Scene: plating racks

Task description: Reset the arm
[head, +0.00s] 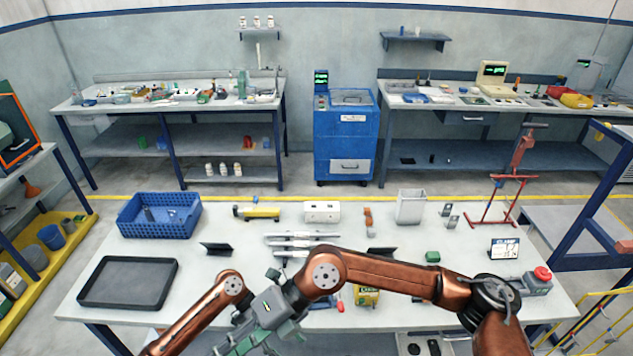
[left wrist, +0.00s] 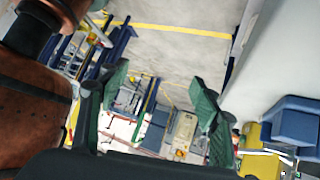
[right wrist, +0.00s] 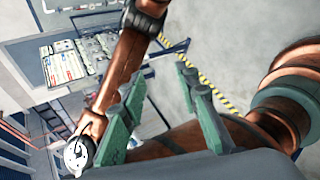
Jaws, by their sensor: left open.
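My two copper arms cross low over the front of the white worktable (head: 225,270) in the head view. Green fingers (head: 262,338) show there at the bottom edge, but which gripper they belong to is hard to tell. In the left wrist view my left gripper (left wrist: 150,105) has its green fingers wide apart with nothing between them. In the right wrist view my right gripper (right wrist: 160,100) also has its green fingers apart and empty; a copper arm link passes behind them. No object is held.
On the worktable are a blue basket (head: 160,228), a black tray (head: 128,281), a white bin (head: 411,207), a red stand (head: 497,203), a red button box (head: 538,283) and a yellow-green box (head: 366,297) close to the arm. Benches and a blue cabinet (head: 346,140) stand behind.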

